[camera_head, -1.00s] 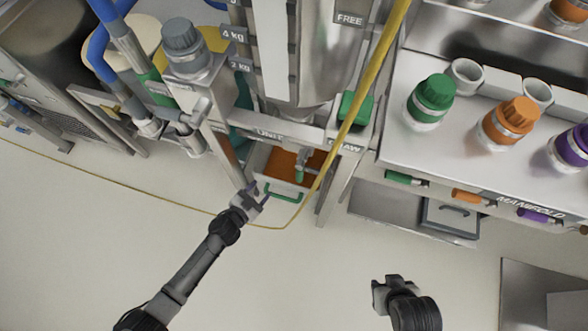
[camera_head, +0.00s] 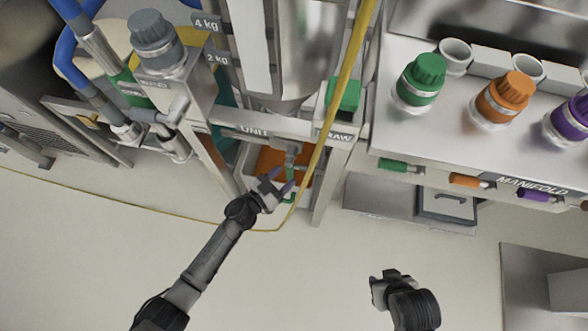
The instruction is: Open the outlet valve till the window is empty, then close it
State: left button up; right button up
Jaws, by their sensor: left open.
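The metal vessel (camera_head: 312,50) stands at top centre. Its tall pale window (camera_head: 256,45) is beside the 4 kg and 2 kg labels; I cannot make out a level in it. The outlet valve (camera_head: 291,153) sits under the vessel, with a small green handle (camera_head: 290,173) hanging down.
A bin (camera_head: 246,165) with orange inside is under the outlet, partly hidden by my left gripper. A yellow hose (camera_head: 345,85) runs down in front of the unit. The manifold bench (camera_head: 470,145) with green, orange and purple caps is at right. Open floor (camera_head: 300,280) lies in front.

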aim_at(287, 175)
pick_arm(q)
jog(key=shift+b+x, duration=0.8)
jog(key=shift+x, duration=1.55)
jog(key=shift+c, duration=0.3)
jog(key=c, duration=0.8)
grip_shut()
